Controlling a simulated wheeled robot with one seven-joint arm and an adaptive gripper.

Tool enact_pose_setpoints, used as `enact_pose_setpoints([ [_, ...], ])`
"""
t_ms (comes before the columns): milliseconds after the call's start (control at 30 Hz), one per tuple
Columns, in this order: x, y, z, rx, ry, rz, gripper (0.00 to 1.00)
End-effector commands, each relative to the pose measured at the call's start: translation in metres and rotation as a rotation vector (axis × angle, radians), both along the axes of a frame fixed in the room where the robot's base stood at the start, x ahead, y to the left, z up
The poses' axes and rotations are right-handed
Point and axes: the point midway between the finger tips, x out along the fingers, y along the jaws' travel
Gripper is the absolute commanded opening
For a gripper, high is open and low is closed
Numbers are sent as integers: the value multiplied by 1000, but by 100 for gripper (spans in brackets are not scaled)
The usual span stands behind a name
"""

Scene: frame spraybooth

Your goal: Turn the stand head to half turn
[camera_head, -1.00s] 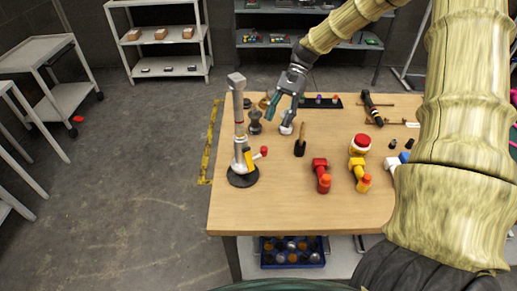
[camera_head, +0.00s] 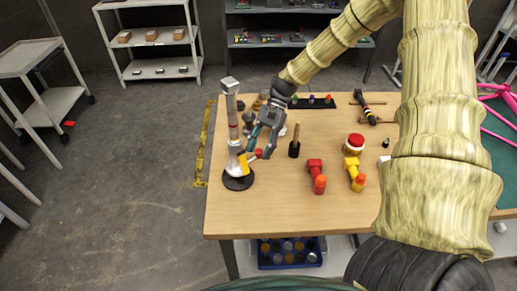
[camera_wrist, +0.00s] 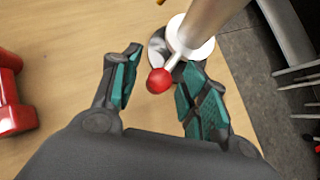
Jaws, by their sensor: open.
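The stand is a silver column (camera_head: 233,117) on a round dark base (camera_head: 238,181) at the table's left front, with a grey block head (camera_head: 230,84) on top. A short lever with a red ball knob (camera_head: 258,153) sticks out low on its right side, by a yellow part (camera_head: 243,164). My gripper (camera_head: 260,149) is open beside the column at knob height. In the wrist view the red knob (camera_wrist: 159,81) and its thin rod lie between the open fingers (camera_wrist: 162,64), nearer the right finger. I cannot tell whether that finger touches the rod.
On the wooden table (camera_head: 325,215), a dark-handled tool (camera_head: 294,149) stands right of my gripper. Red (camera_head: 317,176) and yellow (camera_head: 355,174) fittings stand further right. Dark round pieces (camera_head: 249,119) stand behind the gripper.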

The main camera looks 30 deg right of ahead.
Motion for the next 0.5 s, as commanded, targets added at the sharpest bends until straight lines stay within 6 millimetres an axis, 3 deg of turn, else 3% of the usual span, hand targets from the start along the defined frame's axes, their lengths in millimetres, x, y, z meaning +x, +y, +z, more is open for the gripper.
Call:
enact_pose_setpoints([
  [433, -3, 6, -7, 0, -1, -1, 44],
  [500, -3, 6, -7, 0, 0, 0, 35],
])
